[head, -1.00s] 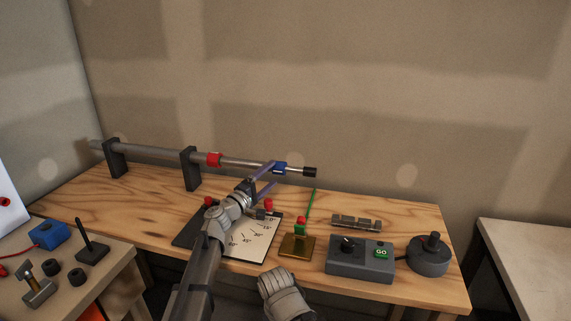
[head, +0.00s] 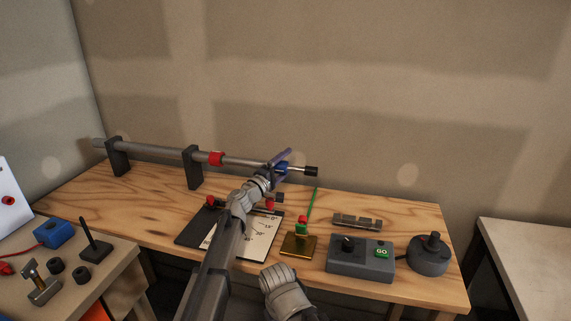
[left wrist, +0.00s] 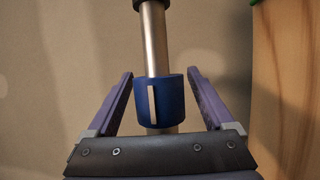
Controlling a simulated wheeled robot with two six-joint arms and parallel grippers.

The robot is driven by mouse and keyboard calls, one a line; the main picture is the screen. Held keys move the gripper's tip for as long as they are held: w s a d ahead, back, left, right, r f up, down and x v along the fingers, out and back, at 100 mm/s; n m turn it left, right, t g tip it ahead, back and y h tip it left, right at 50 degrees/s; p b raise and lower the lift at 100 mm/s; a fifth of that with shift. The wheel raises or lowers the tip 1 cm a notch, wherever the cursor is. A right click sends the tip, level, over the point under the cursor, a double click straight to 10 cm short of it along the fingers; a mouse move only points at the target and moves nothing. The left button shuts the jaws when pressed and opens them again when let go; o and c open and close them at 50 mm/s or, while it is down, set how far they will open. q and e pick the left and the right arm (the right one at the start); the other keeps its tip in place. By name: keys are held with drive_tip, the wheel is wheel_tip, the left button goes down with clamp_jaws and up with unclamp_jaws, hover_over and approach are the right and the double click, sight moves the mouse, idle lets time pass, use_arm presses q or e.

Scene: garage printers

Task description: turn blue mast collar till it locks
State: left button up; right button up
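The blue collar (left wrist: 173,105) sits on a metal mast (left wrist: 155,42) and carries a pale lengthwise stripe. In the left wrist view it is between the two purple fingers of my left gripper (left wrist: 159,98). The fingers are open, with a gap on each side of the collar. In the head view my left gripper (head: 283,163) is at the mast near its black-tipped right end, and it partly hides the collar. My right gripper cannot be seen; a grey arm part of mine is at the bottom.
A red collar (head: 216,158) sits further left on the mast, which rests on dark supports (head: 193,168). Below are an angle card (head: 262,237), a brass stand (head: 299,245), a grey control box with a GO button (head: 360,259) and a dark round joystick (head: 430,254).

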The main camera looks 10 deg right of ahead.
sight(284, 173)
use_arm(q)
drive_tip(key=c, duration=1.3)
drive_tip(key=shift+r+g+y+p, duration=0.15)
drive_tip(key=shift+g+y+p, duration=0.15)
drive_tip(key=shift+p, duration=0.5)
drive_tip(key=shift+c, duration=0.2)
drive_tip(key=n+g+y+p, duration=0.1)
drive_tip(key=g+y+p, duration=0.1)
drive_tip(key=p, duration=0.3)
drive_tip(key=f+n+g+y+p, duration=0.1)
drive_tip(key=g+y+p, duration=0.1)
drive_tip(key=p, duration=0.3)
drive_tip(key=f+n+g+y+p, duration=0.1)
drive_tip(key=g+y+p, duration=0.1)
drive_tip(key=g+p, duration=0.2)
drive_tip(key=shift+s+a+n+p, duration=0.1)
drive_tip(key=shift+s+n+p, duration=0.2)
drive_tip(key=shift+p, duration=0.5)
drive_tip(key=g, duration=0.1)
drive_tip(key=g+p, duration=0.1)
drive_tip(key=g+y+p, duration=0.1)
drive_tip(key=shift+s+a+f+n, duration=0.1)
drive_tip(key=shift+s+f+n, duration=0.15)
drive_tip(key=shift+f+n, duration=0.15)
drive_tip(key=shift+s+a+f+g+y+p, duration=0.15)
drive_tip(key=shift+s+g+y+p, duration=0.25)
drive_tip(key=shift+g, duration=0.4)
drive_tip(key=o, duration=1.4)
drive_tip(key=shift+c, duration=0.2)
